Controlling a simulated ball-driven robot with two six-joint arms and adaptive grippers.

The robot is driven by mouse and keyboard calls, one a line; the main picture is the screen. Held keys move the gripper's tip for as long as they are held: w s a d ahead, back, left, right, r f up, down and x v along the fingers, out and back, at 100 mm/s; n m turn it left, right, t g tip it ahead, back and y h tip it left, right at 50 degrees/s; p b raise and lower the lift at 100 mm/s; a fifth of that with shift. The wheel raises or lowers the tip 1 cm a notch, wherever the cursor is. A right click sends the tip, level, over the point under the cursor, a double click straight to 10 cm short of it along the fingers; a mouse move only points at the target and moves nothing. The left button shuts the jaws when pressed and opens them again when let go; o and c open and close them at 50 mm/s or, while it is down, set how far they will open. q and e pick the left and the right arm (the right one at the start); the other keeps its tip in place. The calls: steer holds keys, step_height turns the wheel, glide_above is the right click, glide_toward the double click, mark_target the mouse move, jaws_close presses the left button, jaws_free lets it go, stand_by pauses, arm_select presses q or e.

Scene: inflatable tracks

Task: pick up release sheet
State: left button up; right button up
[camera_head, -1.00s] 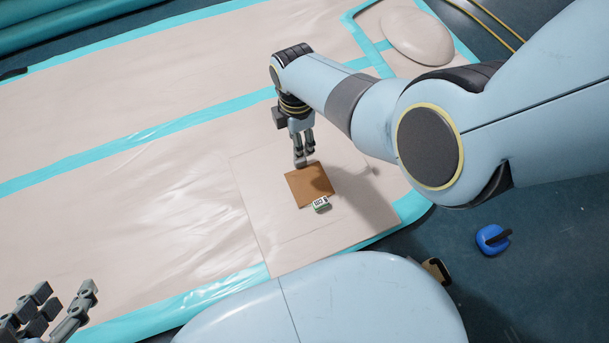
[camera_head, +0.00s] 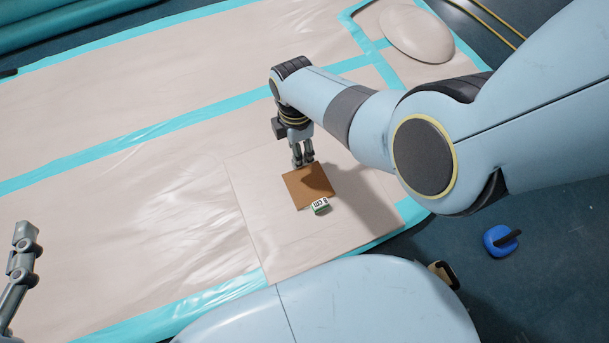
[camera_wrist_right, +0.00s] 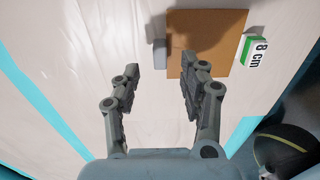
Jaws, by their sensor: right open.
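The release sheet looks to be the brown square (camera_head: 309,190), flat on a pale square patch (camera_head: 262,225). It also shows in the right wrist view (camera_wrist_right: 215,50), with a shadow on it. A small grey tab (camera_wrist_right: 159,53) sits at its edge and appears between my right fingertips in that view. My right gripper (camera_head: 303,163) points down at the sheet's far edge. In the right wrist view its fingers (camera_wrist_right: 160,68) are apart with nothing held. Whether they touch the sheet is unclear. My left gripper (camera_head: 23,240) is at the left picture edge, away from the sheet.
A small green and white block marked "8 cm" (camera_head: 321,206) sits at the sheet's near edge. A pale rounded bulge (camera_head: 416,35) is at the upper right. A blue object with a dark handle (camera_head: 499,240) is on the floor. The pale surface left of the patch is clear.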

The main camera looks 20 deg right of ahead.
mark_target(307, 179)
steer(key=shift+f+b, duration=0.7)
steer(key=shift+f, duration=0.25)
steer(key=shift+f+b, duration=0.7)
steer(key=shift+f, duration=0.1)
arm_select(q)
steer(key=w+d+r+m+t+h, duration=0.1)
steer(key=r+t, duration=0.3)
steer(key=r, duration=0.5)
steer(key=w+d+r+m+t+h, duration=0.1)
steer(key=w+r+m+t+h, duration=0.1)
steer(key=r, duration=0.8)
steer(key=w+t+h, duration=0.1)
steer(key=t, duration=0.1)
steer(key=shift+t, duration=0.4)
arm_select(e)
jaws_close()
